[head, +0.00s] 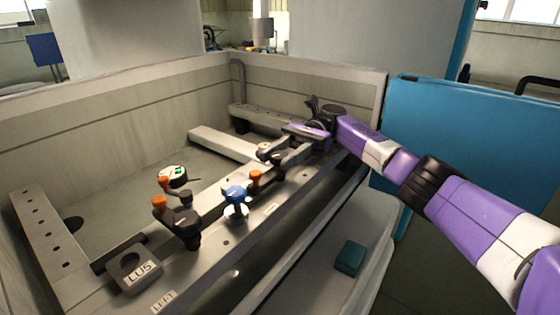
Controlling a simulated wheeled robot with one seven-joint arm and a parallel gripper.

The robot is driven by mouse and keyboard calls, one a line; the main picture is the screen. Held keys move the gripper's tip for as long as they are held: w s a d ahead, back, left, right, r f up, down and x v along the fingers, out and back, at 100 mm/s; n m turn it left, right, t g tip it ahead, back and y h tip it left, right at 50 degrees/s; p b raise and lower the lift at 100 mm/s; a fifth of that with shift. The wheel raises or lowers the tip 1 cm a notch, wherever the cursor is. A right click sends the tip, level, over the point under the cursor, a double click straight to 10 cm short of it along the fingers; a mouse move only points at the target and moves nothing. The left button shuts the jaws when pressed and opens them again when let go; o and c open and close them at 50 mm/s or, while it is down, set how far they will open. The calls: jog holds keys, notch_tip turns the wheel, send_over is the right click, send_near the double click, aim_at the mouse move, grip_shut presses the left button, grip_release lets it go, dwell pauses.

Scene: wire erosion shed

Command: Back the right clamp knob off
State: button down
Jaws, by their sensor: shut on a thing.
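My gripper (272,155) reaches in from the right over the far part of the long metal rail (215,215). Its fingers point down and left and are shut on the right clamp knob (264,149), a small pale and dark part mostly hidden by the fingers. How far the knob is turned cannot be seen.
A dial (172,177) with a green mark stands behind the near clamp. Blocks labelled LU5 (138,272) and LEFT (163,302) lie at the near end. Tank walls (120,110) enclose the fixture. A teal box (349,257) rests on the right ledge; a blue door (470,135) stands right.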

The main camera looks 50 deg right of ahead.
aim_at(280, 155)
jog(key=c, duration=0.9)
grip_release()
notch_tip(280, 155, up, 20)
jog(key=p, duration=0.2)
jog(key=shift+p, duration=0.3)
